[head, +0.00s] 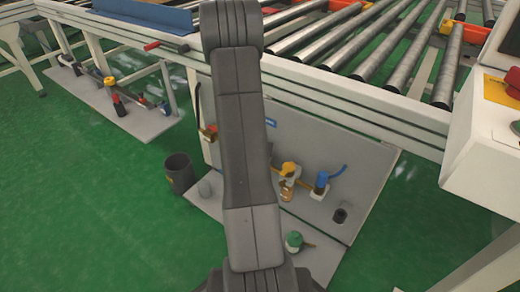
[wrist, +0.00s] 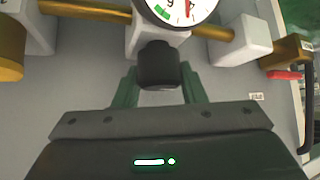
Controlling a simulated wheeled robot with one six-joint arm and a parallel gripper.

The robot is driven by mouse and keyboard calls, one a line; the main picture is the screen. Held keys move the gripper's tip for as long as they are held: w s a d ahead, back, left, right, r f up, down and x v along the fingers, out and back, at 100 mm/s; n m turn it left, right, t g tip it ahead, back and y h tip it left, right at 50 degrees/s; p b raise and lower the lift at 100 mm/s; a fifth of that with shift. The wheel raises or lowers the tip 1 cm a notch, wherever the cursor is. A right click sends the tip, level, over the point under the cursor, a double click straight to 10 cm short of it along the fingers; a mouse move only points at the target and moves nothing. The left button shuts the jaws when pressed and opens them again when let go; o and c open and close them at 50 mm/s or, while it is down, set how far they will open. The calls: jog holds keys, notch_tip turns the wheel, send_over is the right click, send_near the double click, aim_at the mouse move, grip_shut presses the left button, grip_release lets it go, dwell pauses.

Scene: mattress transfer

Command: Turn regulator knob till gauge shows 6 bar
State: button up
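A black regulator knob (wrist: 158,65) sits below the gauge in the wrist view, mounted on a pale block on a brass-coloured pipe. My gripper (wrist: 159,78) has its green fingers one on each side of the knob, close against it with no clear gap. The gauge (wrist: 178,8) is white with a green band, a red mark and a red needle. Its top is cut off by the frame edge and appears turned, so I cannot read the value. In the head view my own arm hides the gripper, knob and gauge.
A roller conveyor (head: 370,35) runs behind. A red part (wrist: 283,75) lies right in the wrist view.

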jog(key=shift+c, duration=0.6)
jog(key=shift+r, duration=0.1)
jog(key=p, duration=0.2)
jog(key=shift+r+m+h+p, duration=0.2)
jog(key=shift+m+h+p, duration=0.1)
jog(key=shift+p, duration=0.75)
jog(key=m+g+h+p, duration=0.1)
jog(key=m+h+p, duration=0.1)
jog(key=p, duration=0.5)
jog(key=shift+r+m, duration=0.1)
jog(key=shift+m, duration=0.4)
jog(key=m+g+h+p, duration=0.1)
jog(key=m+p, duration=0.1)
jog(key=p, duration=0.3)
jog(key=shift+f+m+g+h+p, duration=0.35)
jog(key=shift+m+h+p, duration=0.35)
jog(key=shift+p, duration=0.45)
jog(key=shift+m+g+p, duration=0.25)
jog(key=shift+m+p, duration=0.1)
jog(key=shift+m, duration=0.15)
